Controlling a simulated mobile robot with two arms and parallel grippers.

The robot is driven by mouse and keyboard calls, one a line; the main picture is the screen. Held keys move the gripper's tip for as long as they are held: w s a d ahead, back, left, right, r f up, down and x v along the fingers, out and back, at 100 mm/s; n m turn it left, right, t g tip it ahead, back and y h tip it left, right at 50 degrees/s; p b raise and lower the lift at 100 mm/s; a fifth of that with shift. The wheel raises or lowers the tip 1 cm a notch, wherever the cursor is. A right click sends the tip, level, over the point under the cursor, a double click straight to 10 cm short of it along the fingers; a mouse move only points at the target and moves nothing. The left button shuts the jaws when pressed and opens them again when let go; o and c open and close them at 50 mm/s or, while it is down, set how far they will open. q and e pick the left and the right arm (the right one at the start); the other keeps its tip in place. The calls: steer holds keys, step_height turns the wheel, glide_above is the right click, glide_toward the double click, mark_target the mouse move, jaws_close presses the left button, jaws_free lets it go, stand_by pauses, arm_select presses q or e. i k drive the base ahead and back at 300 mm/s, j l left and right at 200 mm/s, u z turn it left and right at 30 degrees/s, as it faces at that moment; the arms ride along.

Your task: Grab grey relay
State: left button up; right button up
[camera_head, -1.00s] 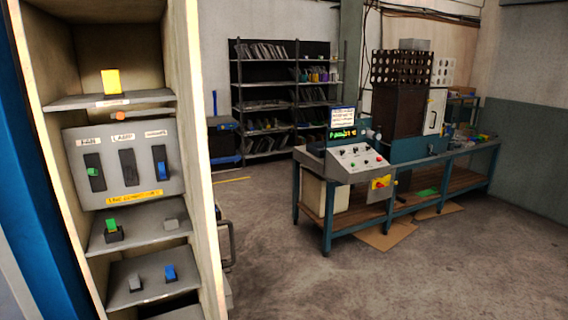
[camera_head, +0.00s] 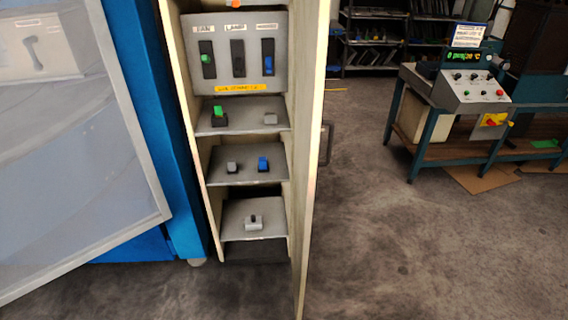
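Several small grey blocks sit on the shelves of an open cabinet; I cannot tell for sure which is the grey relay. One grey block (camera_head: 270,118) is at the right of the shelf below the switch panel. Another grey block (camera_head: 232,167) is at the left of the middle shelf, left of a blue block (camera_head: 263,163). A pale grey piece with a dark top (camera_head: 253,222) is on the lowest shelf. A green block on a black base (camera_head: 218,117) is on the upper shelf. Neither gripper is in view.
The grey panel (camera_head: 222,77) has slots with green and blue pieces and a dark middle slot. The cabinet's open door (camera_head: 312,150) stands at its right. A blue machine frame (camera_head: 150,110) is at left. A workbench (camera_head: 440,150) stands right; floor between is clear.

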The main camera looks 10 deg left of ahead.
mark_target(232, 168)
steer(key=i+l+u, duration=0.2)
steer(key=u, duration=0.3)
steer(key=i+l+u, duration=0.35)
steer(key=u, duration=0.15)
steer(key=i+l, duration=0.15)
steer(key=l, duration=0.2)
steer(key=i+l+u, duration=0.1)
steer(key=l, duration=0.25)
steer(key=i+l, duration=0.25)
steer(key=j, duration=0.3)
steer(key=i+j, duration=0.15)
steer(key=k+j, duration=0.05)
steer(key=j, duration=0.05)
